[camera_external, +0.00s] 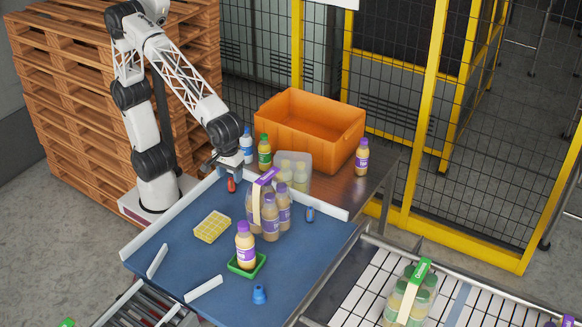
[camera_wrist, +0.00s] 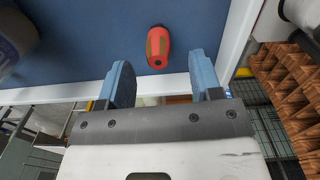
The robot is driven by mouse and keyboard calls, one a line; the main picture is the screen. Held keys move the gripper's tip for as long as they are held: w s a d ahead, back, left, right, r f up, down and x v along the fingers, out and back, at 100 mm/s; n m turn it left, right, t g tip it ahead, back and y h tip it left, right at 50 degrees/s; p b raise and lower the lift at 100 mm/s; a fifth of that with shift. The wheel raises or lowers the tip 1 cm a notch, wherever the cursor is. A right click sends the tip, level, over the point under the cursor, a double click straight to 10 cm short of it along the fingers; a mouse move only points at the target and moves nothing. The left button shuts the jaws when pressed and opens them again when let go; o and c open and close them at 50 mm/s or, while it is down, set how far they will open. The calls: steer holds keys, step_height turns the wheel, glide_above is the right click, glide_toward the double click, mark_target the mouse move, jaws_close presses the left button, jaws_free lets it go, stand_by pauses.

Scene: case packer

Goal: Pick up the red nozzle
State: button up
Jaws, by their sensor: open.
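The red nozzle (camera_wrist: 158,47) lies on the blue table top (camera_wrist: 90,30), close to the white edge rail (camera_wrist: 180,84). It has a brownish patch on its side. In the external view the red nozzle (camera_external: 231,184) shows just below my gripper (camera_external: 226,168), near the table's back left edge. In the wrist view my gripper (camera_wrist: 163,82) is open and empty. Its two blue fingers stand apart, and the nozzle lies ahead of the gap between them, apart from both.
A pack of purple-capped bottles (camera_external: 268,212) stands to the right of the nozzle. A yellow grid block (camera_external: 212,227), a bottle on a green tray (camera_external: 246,265) and a blue nozzle (camera_external: 260,294) are nearer the front. An orange crate (camera_external: 310,125) stands behind.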

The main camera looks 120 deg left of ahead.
mark_target(231, 185)
steer(key=shift+f, duration=0.2)
steer(key=shift+w+f, duration=0.1)
steer(key=shift+f, duration=2.4)
steer(key=c, duration=1)
steer(key=shift+r, duration=0.15)
